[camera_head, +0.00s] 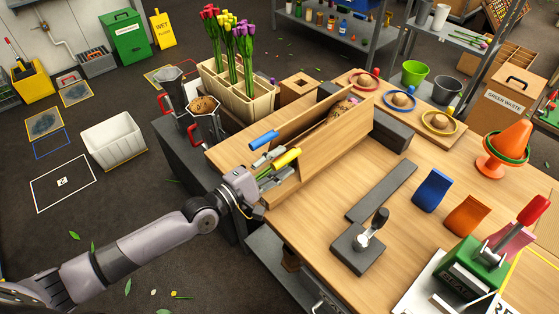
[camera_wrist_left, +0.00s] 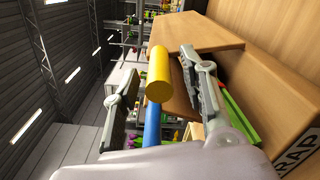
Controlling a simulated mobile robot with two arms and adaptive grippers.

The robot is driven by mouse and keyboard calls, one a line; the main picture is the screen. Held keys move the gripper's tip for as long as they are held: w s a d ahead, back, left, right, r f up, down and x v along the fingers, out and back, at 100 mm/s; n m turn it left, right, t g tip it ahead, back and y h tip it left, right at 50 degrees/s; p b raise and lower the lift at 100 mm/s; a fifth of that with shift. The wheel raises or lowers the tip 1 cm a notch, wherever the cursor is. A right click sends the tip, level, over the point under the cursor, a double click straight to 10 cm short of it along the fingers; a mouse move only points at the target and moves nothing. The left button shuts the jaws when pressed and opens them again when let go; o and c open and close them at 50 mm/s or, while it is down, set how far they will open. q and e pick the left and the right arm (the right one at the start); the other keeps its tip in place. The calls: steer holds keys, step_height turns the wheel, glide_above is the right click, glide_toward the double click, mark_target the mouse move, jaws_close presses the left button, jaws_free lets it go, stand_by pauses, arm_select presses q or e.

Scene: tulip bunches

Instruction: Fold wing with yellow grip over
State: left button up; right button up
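A wooden wrapping fixture with long upright wing panels (camera_head: 322,157) stands at the table's left edge. A yellow grip (camera_head: 286,158) sticks out at its near end, and a blue grip (camera_head: 263,140) lies farther left. My left gripper (camera_head: 273,167) is at the yellow grip. In the left wrist view, the yellow grip (camera_wrist_left: 158,75) lies between the spread fingers of the left gripper (camera_wrist_left: 160,72), with gaps visible on both sides. The blue grip (camera_wrist_left: 152,125) shows below it. A wrapped bunch (camera_head: 342,108) is partly visible between the panels. My right gripper is not in view.
A cream holder (camera_head: 238,95) with tulips and two metal pots (camera_head: 203,118) stand behind the fixture. Blue and orange packets (camera_head: 432,190) stand farther right.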

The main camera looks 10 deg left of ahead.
arm_select(q)
steer(key=v, duration=1.1)
steer(key=shift+a, duration=0.15)
steer(key=shift+f, duration=0.1)
